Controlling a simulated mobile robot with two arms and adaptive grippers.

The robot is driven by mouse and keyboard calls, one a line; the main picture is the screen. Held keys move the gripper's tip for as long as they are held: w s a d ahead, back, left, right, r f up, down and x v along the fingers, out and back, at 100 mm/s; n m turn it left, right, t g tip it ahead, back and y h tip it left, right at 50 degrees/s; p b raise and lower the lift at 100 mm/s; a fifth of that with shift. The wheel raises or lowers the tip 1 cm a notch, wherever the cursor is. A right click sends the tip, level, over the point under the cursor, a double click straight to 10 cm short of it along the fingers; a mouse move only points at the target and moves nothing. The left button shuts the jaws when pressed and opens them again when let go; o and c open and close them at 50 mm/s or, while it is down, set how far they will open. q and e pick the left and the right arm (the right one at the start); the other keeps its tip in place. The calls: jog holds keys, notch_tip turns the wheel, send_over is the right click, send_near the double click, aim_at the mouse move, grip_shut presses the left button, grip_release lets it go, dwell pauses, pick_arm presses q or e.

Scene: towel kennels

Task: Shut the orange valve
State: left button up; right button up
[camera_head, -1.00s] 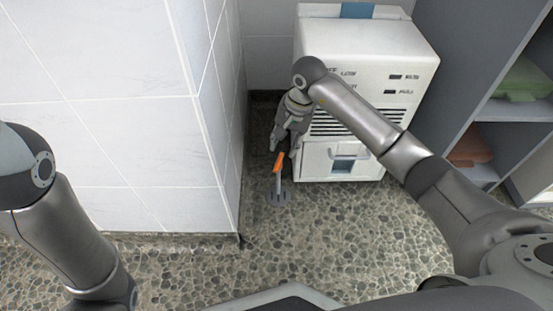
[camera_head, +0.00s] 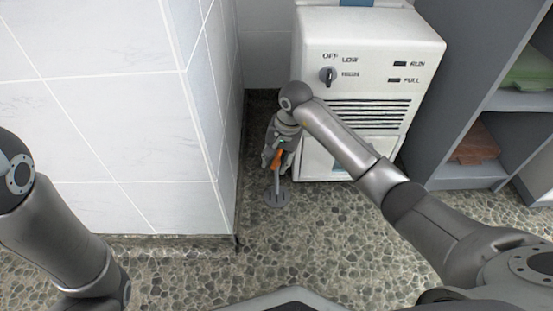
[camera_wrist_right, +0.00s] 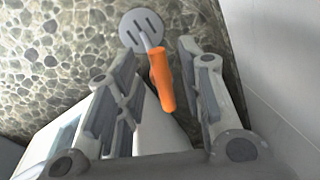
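The orange valve handle (camera_head: 278,158) sits on a thin grey stem that rises from a round slotted grey floor plate (camera_head: 277,198). My right gripper (camera_head: 280,157) is at the handle, pointing down. In the right wrist view the orange handle (camera_wrist_right: 162,80) lies between the two spread fingers of the gripper (camera_wrist_right: 160,95), with visible gaps on both sides. The right gripper is open around the handle and not closed on it. My left arm shows at the left edge of the head view, but its gripper is out of view.
A white machine (camera_head: 370,50) with a knob and vents stands just behind and right of the valve. A white tiled wall (camera_head: 120,110) stands close on the left. Grey shelves (camera_head: 490,100) hold folded towels at right. Pebbled floor in front is clear.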

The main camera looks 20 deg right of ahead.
grip_shut()
